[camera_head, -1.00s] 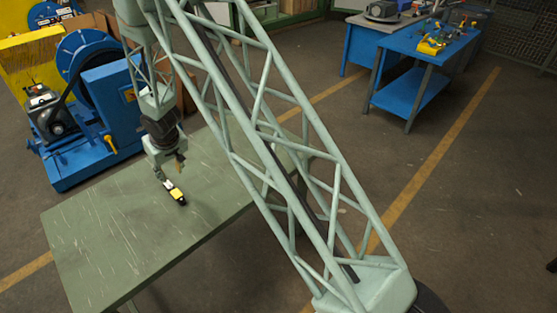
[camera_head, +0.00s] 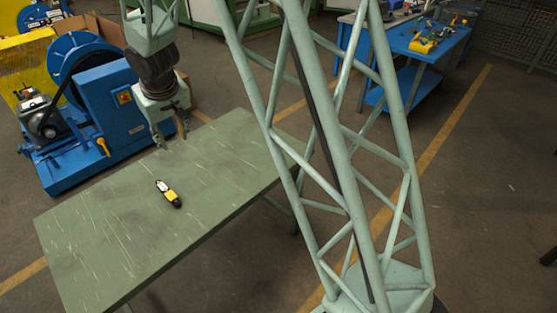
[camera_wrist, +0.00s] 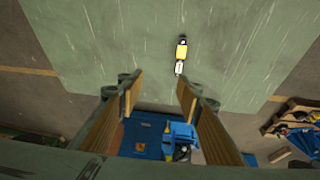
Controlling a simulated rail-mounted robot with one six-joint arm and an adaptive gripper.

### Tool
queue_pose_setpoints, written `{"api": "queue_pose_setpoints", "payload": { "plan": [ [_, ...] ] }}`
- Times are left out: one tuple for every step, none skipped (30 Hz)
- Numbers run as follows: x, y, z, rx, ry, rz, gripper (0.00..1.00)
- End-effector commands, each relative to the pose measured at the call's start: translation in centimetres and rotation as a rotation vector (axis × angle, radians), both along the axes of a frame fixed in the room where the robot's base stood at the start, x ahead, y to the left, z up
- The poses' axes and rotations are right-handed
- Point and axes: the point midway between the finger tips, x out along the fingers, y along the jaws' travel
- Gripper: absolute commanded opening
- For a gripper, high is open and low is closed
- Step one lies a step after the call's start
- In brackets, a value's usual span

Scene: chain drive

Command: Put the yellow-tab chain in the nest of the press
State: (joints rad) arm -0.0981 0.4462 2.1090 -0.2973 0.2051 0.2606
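A small black piece with a yellow tab and a white end, seemingly the yellow-tab chain (camera_head: 168,194), lies on the green table. In the wrist view the chain (camera_wrist: 181,52) lies beyond the fingertips, nearer the right finger. My gripper (camera_head: 170,138) is above the table, up and behind the chain in the head view, and apart from it. In the wrist view my gripper (camera_wrist: 158,80) has its two fingers wide apart with nothing between them. I cannot make out which thing is the press, or its nest.
The green table (camera_head: 110,240) is otherwise bare. A blue machine (camera_head: 120,115) with a large wheel and a motor stands behind it at left. A blue workbench (camera_head: 412,42) with yellow items stands at the back right. Cardboard boxes (camera_head: 105,30) are at the back left.

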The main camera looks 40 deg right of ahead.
Motion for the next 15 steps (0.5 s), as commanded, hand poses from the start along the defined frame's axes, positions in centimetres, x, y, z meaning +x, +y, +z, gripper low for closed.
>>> {"api": "queue_pose_setpoints", "payload": {
  "plan": [
    [-0.6,-0.3,1.1,-0.001,-0.003,-0.004,0.33],
    [-1.0,-0.5,1.7,-0.002,-0.004,-0.006,0.33],
    [-1.5,-0.7,2.3,-0.004,-0.002,-0.008,0.33],
    [-1.9,-0.8,2.8,-0.005,-0.002,-0.011,0.33],
    [-2.3,-1.0,3.4,-0.007,-0.003,-0.012,0.33],
    [-2.8,-1.2,4.1,-0.007,-0.002,-0.016,0.33],
    [-3.2,-1.3,4.6,-0.007,-0.002,-0.018,0.33],
    [-3.6,-1.5,5.1,-0.008,-0.001,-0.021,0.33],
    [-4.2,-1.7,5.7,-0.009,-0.001,-0.023,0.33],
    [-4.6,-1.8,6.3,-0.010,-0.001,-0.026,0.33],
    [-5.1,-1.9,6.7,-0.011,0.001,-0.027,0.33],
    [-5.6,-2.1,7.4,-0.012,0.000,-0.030,0.33],
    [-6.1,-2.2,7.8,-0.012,0.000,-0.032,0.33],
    [-6.5,-2.4,8.3,-0.012,0.000,-0.033,0.33],
    [-7.1,-2.6,8.9,-0.014,0.001,-0.036,0.33]
  ]
}}
